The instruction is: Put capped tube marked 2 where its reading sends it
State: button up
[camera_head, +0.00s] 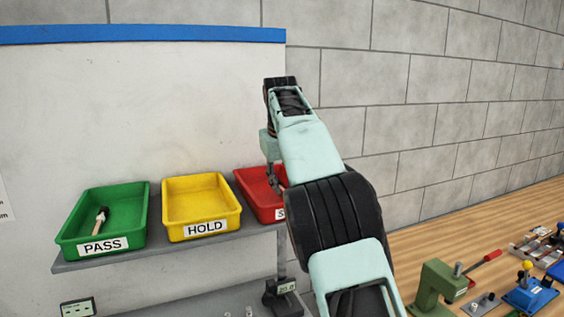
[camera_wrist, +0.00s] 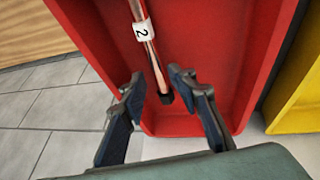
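The copper tube marked 2 (camera_wrist: 142,30) shows in the wrist view, with a white label and a dark cap at its near end. It is over or in the red tray (camera_wrist: 190,118); I cannot tell whether it rests on the tray floor. My gripper (camera_wrist: 158,84) is open, its two fingers apart on either side of the capped end, with a gap visible on both sides. In the head view my gripper (camera_head: 277,186) reaches down into the red tray (camera_head: 252,192), whose label is mostly hidden by my arm, only an "S" showing.
The yellow HOLD tray (camera_head: 200,193) is empty. The green PASS tray (camera_head: 75,222) holds another tube (camera_head: 101,220). All trays stand on a grey shelf (camera_head: 160,257). A small device with a display (camera_head: 285,290) is below. A wooden bench (camera_head: 440,222) with a green press (camera_head: 440,287) is at right.

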jog(key=v, duration=1.1)
jog(key=shift+s, duration=0.15)
jog(key=shift+a+r, duration=0.1)
